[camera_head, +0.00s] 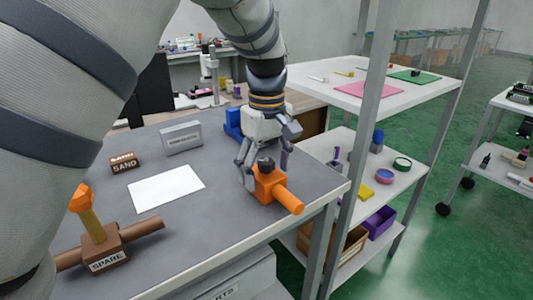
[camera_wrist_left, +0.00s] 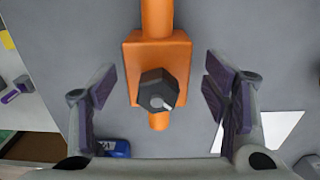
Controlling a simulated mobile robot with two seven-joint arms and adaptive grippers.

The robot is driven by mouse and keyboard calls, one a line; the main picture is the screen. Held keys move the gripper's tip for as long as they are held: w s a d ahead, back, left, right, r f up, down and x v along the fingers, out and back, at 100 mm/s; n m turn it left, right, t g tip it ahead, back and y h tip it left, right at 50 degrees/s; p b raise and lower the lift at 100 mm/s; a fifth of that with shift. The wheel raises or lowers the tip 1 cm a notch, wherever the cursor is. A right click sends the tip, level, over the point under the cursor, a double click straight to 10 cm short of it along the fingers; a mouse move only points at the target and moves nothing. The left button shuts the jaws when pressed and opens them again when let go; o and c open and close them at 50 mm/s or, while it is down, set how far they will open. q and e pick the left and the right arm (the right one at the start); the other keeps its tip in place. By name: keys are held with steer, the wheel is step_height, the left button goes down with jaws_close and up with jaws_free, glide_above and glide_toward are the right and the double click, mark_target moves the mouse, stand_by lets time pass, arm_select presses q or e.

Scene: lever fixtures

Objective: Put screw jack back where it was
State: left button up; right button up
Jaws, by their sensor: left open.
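An orange fixture (camera_head: 270,184), a block with a round bar through it and a dark faceted knob on top, stands near the right edge of the grey table; I take it for the screw jack, though it bears no readable label. In the left wrist view the orange block (camera_wrist_left: 176,50) and its dark knob (camera_wrist_left: 157,87) lie between the finger pads. My left gripper (camera_head: 266,162) is open above and around the knob, with a gap on both sides. It also shows in the left wrist view (camera_wrist_left: 162,92). My right gripper is not in view.
A brown fixture labelled SPARE (camera_head: 103,252) with an orange-topped lever stands front left. A white sheet (camera_head: 167,189), a SAND block (camera_head: 124,163), a grey labelled box (camera_head: 181,138) and a blue object (camera_head: 233,122) are on the table. A shelf post (camera_head: 362,150) stands to the right.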

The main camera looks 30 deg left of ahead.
arm_select(q)
step_height(320, 180, up, 11)
steer(key=shift+f, duration=0.15)
steer(key=shift+f, duration=0.1)
